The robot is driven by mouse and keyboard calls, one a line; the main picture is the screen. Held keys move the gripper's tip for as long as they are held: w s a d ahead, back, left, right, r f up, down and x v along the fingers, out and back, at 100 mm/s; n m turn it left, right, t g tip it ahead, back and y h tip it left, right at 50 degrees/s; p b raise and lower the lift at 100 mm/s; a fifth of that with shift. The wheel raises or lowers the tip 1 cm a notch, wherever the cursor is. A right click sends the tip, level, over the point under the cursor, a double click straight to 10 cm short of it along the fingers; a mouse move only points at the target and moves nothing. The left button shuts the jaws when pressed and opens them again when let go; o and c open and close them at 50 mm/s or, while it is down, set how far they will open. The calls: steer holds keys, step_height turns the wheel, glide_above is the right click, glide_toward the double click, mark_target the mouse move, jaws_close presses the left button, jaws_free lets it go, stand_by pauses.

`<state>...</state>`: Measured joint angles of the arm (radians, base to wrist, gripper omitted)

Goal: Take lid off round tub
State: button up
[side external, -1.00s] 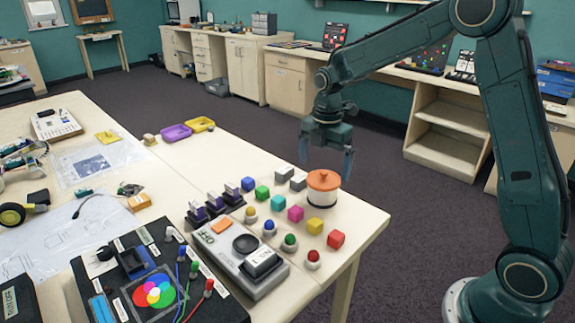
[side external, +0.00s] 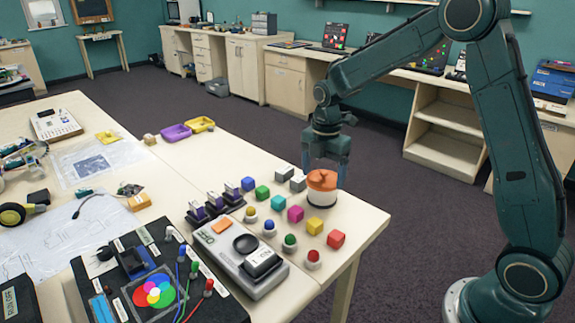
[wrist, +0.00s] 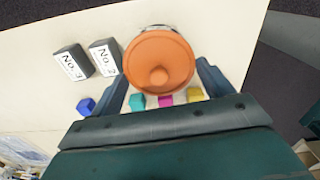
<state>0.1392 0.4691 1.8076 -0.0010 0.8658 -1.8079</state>
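The round tub (side external: 321,201) is white with a dark band and stands upright near the table's far right corner. Its orange lid (side external: 322,180), with a central knob, sits on top. My gripper (side external: 325,170) is above and just behind the tub, pointing down. In the wrist view my gripper (wrist: 163,72) is open, with one finger on each side of the lid (wrist: 158,62). The left finger looks close to the lid's edge; I cannot tell whether it touches. The tub's body is mostly hidden under the lid there.
Two grey blocks labelled No. 3 (wrist: 73,61) and No. 2 (wrist: 104,57) stand left of the tub. Coloured cubes, including a yellow one (side external: 314,226), and capped pegs stand in front. The table edge is close on the right.

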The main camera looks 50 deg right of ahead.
steer(key=shift+c, duration=0.2)
step_height(320, 180, up, 20)
stand_by(0.9)
stand_by(0.5)
steer(key=n, duration=0.6)
glide_above(353, 219)
step_height(353, 219, down, 6)
steer(key=shift+r, duration=0.15)
step_height(353, 219, down, 16)
steer(key=shift+r, duration=0.1)
stand_by(0.3)
steer(key=shift+f, duration=2.1)
steer(key=shift+f, duration=0.15)
